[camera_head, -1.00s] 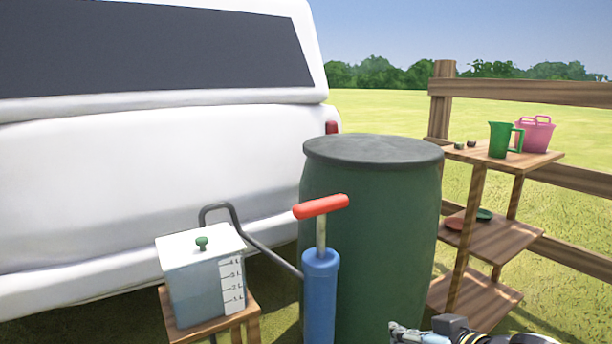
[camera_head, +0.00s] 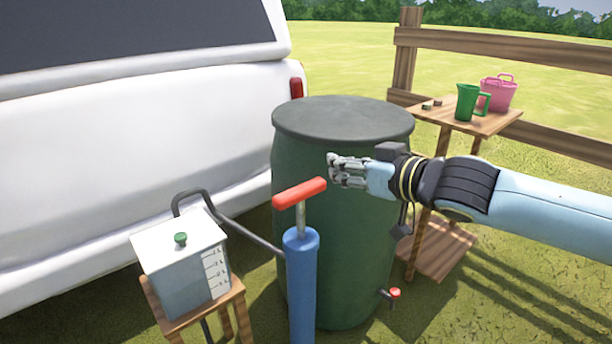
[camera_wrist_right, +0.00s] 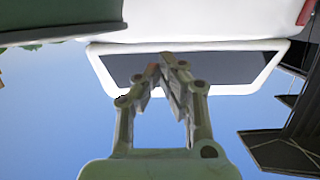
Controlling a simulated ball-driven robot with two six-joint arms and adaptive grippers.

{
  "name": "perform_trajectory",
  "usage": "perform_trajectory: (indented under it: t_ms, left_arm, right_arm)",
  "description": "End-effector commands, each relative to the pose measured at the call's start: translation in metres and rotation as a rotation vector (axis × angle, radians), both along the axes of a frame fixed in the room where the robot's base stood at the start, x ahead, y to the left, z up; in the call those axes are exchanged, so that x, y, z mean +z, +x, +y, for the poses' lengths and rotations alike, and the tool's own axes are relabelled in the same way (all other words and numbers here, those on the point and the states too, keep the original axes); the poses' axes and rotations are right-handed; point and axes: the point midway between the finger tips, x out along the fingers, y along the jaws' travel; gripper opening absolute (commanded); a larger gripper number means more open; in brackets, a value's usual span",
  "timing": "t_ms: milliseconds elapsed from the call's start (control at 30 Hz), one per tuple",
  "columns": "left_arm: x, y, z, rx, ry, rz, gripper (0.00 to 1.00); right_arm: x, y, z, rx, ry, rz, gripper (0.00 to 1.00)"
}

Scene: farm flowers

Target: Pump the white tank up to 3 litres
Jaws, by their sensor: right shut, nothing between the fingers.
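The white tank (camera_head: 185,262) stands at the lower left, with a green knob on its lid and a litre scale on its side. I cannot read its water level surely. The blue pump (camera_head: 302,280) stands upright right of it, its red handle (camera_head: 300,193) raised on a grey rod. My right gripper (camera_head: 334,169) is shut and empty, a little right of and above the handle in the picture, in front of the barrel, apart from the handle. Its closed fingers also show in the right wrist view (camera_wrist_right: 168,62). My left gripper is not in view.
The tank sits on a wooden stool (camera_head: 236,296), and a dark hose (camera_head: 240,230) runs from it towards the pump. A green barrel (camera_head: 350,255) with a small red tap stands behind the pump. A white van (camera_head: 130,150) fills the left; a wooden shelf (camera_head: 480,123) stands right.

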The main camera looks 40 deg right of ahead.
Motion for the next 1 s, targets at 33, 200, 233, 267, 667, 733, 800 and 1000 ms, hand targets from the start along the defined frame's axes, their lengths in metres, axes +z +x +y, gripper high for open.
perform_trajectory:
  t_ms: [33, 200, 233, 267, 667, 733, 800, 1000]
  left_arm:
    - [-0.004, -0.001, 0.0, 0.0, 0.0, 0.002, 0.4]
    - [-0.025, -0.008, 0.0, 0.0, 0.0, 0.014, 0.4]
    - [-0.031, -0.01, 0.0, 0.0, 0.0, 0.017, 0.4]
    - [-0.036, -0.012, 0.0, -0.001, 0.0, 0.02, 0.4]
    - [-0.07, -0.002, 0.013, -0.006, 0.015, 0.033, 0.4]
    - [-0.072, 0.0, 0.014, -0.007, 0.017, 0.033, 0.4]
    - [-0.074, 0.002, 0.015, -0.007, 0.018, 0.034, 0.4]
    - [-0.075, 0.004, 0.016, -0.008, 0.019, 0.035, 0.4]
  right_arm:
    - [-0.002, 0.003, 0.0, -0.001, 0.0, -0.001, 0.0]
    - [-0.011, 0.022, 0.002, -0.002, 0.003, -0.002, 0.0]
    - [-0.013, 0.026, 0.002, 0.0, 0.003, -0.001, 0.0]
    - [-0.015, 0.033, 0.002, -0.003, 0.005, -0.002, 0.0]
    - [-0.045, 0.096, 0.008, 0.0, 0.002, 0.006, 0.0]
    - [-0.053, 0.096, 0.008, 0.0, 0.002, 0.004, 0.0]
    - [-0.059, 0.096, 0.008, 0.0, 0.002, 0.003, 0.0]
    - [-0.064, 0.095, 0.008, 0.0, 0.0, 0.001, 0.0]
